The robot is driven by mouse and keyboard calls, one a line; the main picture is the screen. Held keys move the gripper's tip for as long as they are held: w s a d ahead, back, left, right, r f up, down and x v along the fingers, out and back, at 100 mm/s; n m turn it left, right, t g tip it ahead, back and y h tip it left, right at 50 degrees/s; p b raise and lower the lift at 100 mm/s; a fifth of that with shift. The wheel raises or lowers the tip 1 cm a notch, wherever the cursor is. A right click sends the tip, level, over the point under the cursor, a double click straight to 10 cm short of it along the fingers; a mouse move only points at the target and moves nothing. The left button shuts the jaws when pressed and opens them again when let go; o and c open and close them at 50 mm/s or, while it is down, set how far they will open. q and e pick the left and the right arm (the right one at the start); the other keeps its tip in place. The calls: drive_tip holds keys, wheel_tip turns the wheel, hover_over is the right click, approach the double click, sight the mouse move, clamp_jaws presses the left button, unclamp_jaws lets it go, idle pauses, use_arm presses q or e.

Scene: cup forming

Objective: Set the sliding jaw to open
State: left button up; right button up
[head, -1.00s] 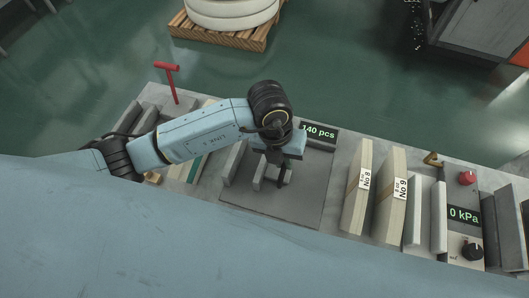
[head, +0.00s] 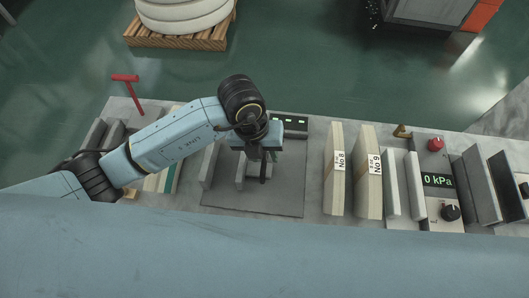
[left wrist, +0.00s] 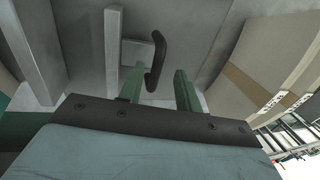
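The sliding jaw (head: 240,172) looks like an upright grey plate on the dark bed, with a second upright grey plate (head: 209,165) to its left and a gap between them. In the left wrist view the jaw plate (left wrist: 112,55) has a grey block (left wrist: 138,52) and a curved black handle (left wrist: 157,55) on its right side. My left gripper (head: 262,160) is over the handle. In the left wrist view its green fingers (left wrist: 162,85) are apart, with the handle's lower end between them, close to the left finger. Contact is unclear. My right gripper is out of view.
A display (head: 290,122) with green marks stands behind the bed. Board stacks No 8 (head: 336,170) and No 9 (head: 368,172) stand to the right, then a 0 kPa panel (head: 438,182). A red T-handle (head: 126,78) rises at the left. The bed's front is bare.

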use_arm(q)
wheel_tip(320, 180, up, 12)
drive_tip(key=a, duration=0.2)
drive_tip(key=shift+a+r+p, duration=0.15)
drive_tip(key=shift+a+p, duration=0.05)
drive_tip(key=shift+p, duration=0.15)
